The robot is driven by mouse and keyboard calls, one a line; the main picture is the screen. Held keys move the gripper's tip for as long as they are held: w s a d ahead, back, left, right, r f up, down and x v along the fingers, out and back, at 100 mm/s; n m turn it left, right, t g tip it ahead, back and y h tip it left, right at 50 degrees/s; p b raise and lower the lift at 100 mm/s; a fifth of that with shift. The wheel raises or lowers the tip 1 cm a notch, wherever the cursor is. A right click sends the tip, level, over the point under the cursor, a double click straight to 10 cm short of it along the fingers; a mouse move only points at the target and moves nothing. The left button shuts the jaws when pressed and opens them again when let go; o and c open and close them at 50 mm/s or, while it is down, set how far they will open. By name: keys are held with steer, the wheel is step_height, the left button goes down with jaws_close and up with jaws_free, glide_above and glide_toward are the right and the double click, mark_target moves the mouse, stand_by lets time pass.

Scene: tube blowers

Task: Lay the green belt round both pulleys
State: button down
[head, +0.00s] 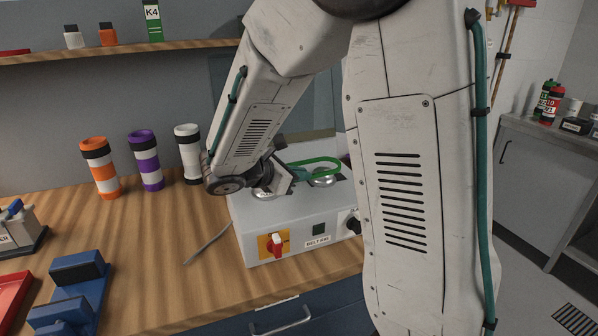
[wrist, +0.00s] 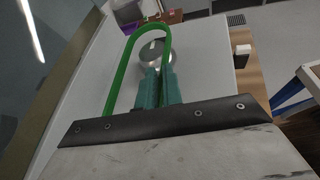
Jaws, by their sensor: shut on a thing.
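The green belt (head: 318,161) is a stiff loop held above the grey-white machine box (head: 295,231). In the wrist view the belt (wrist: 113,72) runs out from my gripper (wrist: 158,78), and its far bend passes beyond a round metal pulley (wrist: 155,53). My gripper's teal fingers are shut on the belt; the grip itself is partly hidden. In the head view this pulley (head: 322,181) sits on the box top beneath the belt, which looks raised and not seated on it. A second pulley (head: 263,196) is partly hidden by my wrist at the left of the box top.
A red switch (head: 276,246) on a yellow plate is on the box front. Orange (head: 101,168), purple (head: 146,160) and white (head: 188,153) banded cylinders stand behind left. A blue holder (head: 72,295) stands at the front left. The wooden bench (head: 170,235) left of the box is mostly clear.

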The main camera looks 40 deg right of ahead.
steer(key=shift+f, duration=0.75)
steer(key=c, duration=1.5)
jaws_free()
steer(key=v, duration=0.8)
steer(key=shift+f, duration=0.1)
